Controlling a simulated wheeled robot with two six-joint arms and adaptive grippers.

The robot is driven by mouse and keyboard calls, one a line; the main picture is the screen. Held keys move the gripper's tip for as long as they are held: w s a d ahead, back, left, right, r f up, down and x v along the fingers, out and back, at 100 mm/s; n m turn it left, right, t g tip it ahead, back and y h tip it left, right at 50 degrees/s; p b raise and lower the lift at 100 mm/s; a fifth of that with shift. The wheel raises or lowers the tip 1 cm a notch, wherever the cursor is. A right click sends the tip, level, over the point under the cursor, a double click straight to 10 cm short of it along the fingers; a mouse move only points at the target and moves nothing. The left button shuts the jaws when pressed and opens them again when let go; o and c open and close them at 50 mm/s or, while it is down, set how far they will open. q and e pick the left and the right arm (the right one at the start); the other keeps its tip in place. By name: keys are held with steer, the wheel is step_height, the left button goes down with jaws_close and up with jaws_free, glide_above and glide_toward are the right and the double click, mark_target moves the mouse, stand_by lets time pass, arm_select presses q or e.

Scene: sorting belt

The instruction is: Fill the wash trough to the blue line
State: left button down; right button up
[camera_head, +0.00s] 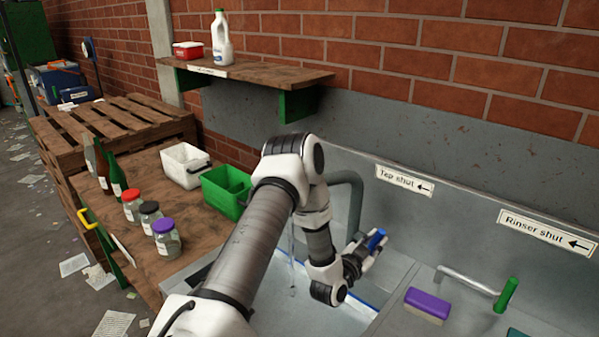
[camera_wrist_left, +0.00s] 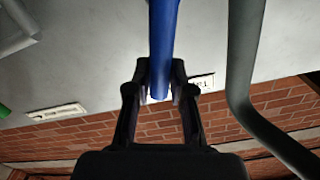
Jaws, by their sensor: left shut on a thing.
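My left gripper (camera_head: 368,255) is shut on the blue tap handle (camera_head: 377,238). In the left wrist view the blue handle (camera_wrist_left: 163,45) stands between the fingers (camera_wrist_left: 160,80). The grey tap pipe (camera_head: 354,195) rises behind my arm; it also shows in the left wrist view (camera_wrist_left: 243,60). A thin clear stream of water (camera_head: 291,262) falls into the wash trough (camera_head: 262,316). A blue line runs along the trough's inner wall, partly behind my left arm. The water level is hard to make out. My right gripper is out of view.
A "Tap shut" label (camera_head: 404,180) and a "Rinser shut" label (camera_head: 546,235) both have arrows pointing left. Jars, bottles and a green bin (camera_head: 226,192) stand on the left bench.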

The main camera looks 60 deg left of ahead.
arm_select(q)
steer(key=shift+s+a+n, duration=0.15)
steer(key=shift+a+n, duration=0.2)
steer(key=shift+n, duration=0.15)
steer(key=a+n, duration=0.1)
steer(key=n, duration=0.1)
steer(key=shift+s+a+r+n, duration=0.1)
steer(key=shift+s+a+n, duration=0.15)
steer(key=shift+a+n, duration=0.15)
steer(key=c, duration=1.2)
jaws_free()
steer(key=shift+d, duration=0.1)
steer(key=o, duration=0.5)
